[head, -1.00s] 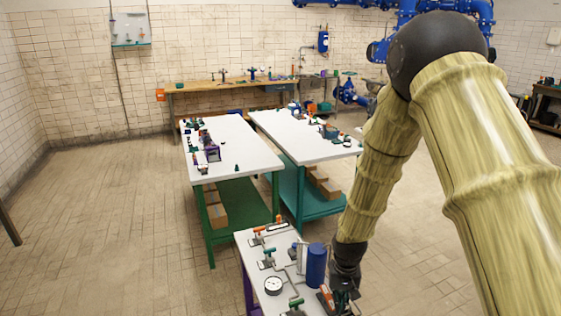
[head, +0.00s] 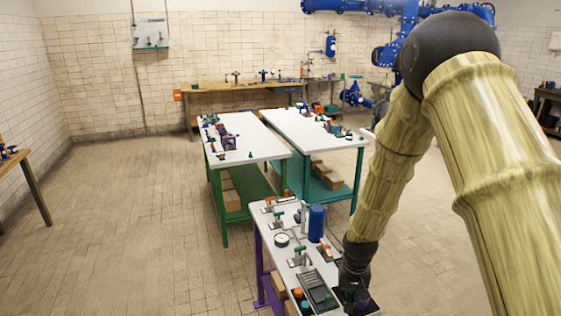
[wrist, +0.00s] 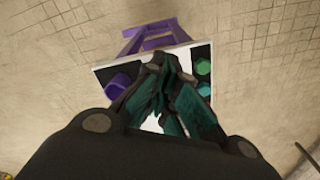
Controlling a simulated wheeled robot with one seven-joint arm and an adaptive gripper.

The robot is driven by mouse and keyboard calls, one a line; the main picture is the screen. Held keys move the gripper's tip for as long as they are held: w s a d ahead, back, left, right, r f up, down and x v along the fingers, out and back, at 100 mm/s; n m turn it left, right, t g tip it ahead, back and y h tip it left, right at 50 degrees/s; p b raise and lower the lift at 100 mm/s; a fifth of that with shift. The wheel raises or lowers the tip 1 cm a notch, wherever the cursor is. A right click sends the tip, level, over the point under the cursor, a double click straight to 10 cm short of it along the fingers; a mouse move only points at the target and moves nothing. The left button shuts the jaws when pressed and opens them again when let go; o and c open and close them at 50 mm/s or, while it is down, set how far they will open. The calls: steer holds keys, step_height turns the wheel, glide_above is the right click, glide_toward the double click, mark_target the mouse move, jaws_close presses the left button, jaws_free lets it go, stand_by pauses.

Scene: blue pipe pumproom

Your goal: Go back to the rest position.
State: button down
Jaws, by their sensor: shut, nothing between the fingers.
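My gripper (head: 353,292) is at the near right end of the nearest white-topped table (head: 290,258) in the head view, low over or in front of its top. In the wrist view my gripper (wrist: 160,72) shows dark teal fingers brought together, with nothing seen between them. Behind the fingers lies the white table end, with a purple round part (wrist: 122,84) on the left and green round parts (wrist: 203,67) on the right. The fingers hide the middle of that end. I cannot tell whether they touch it.
The near table carries a blue cylinder (head: 317,222), a round gauge (head: 282,240) and a dark ribbed tray (head: 318,290). Two white tables (head: 245,140) (head: 305,135) with small parts stand beyond. A wooden bench (head: 245,86) lines the back wall.

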steer(key=s+d+f+b, duration=0.2)
steer(key=s+f+b, duration=0.2)
steer(key=s+f, duration=1.65)
steer(key=s+f+b, duration=0.1)
steer(key=s+f, duration=0.2)
steer(key=s, duration=0.4)
steer(key=s+d+f+n+b, duration=0.1)
steer(key=s+f, duration=0.2)
steer(key=s, duration=0.4)
steer(key=shift+n, duration=0.3)
